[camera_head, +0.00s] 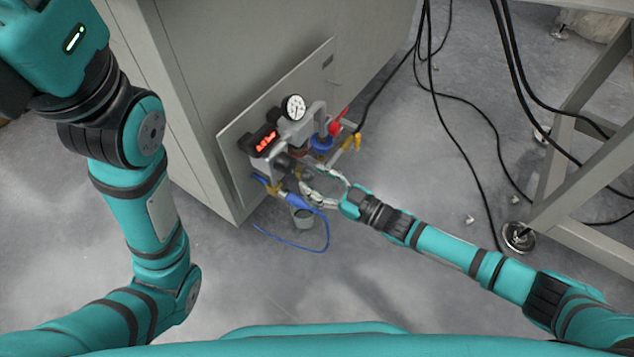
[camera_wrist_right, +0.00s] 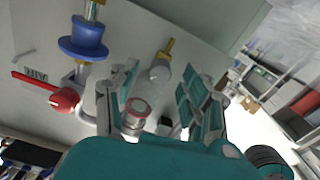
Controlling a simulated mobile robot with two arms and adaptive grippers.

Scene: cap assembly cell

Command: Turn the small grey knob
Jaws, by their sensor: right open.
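The small grey knob (camera_wrist_right: 160,71) shows in the right wrist view, beside a brass fitting, on the pale panel (camera_wrist_right: 205,48). My right gripper is open, with one finger on each side of the knob in that picture. I cannot tell whether either finger touches it. In the head view my right gripper (camera_head: 312,180) is at the lower part of the panel's pipework, and the knob cannot be made out there. My left arm shows at the left, but its gripper is out of view.
Close by are a blue round handle (camera_wrist_right: 88,37), a red valve handle (camera_wrist_right: 64,99) and a ring with red marking (camera_wrist_right: 138,106). A gauge (camera_head: 294,107), red-lit display (camera_head: 264,142), blue hose (camera_head: 327,235) and grey cup (camera_head: 303,218) surround the pipework. Black cables hang at right.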

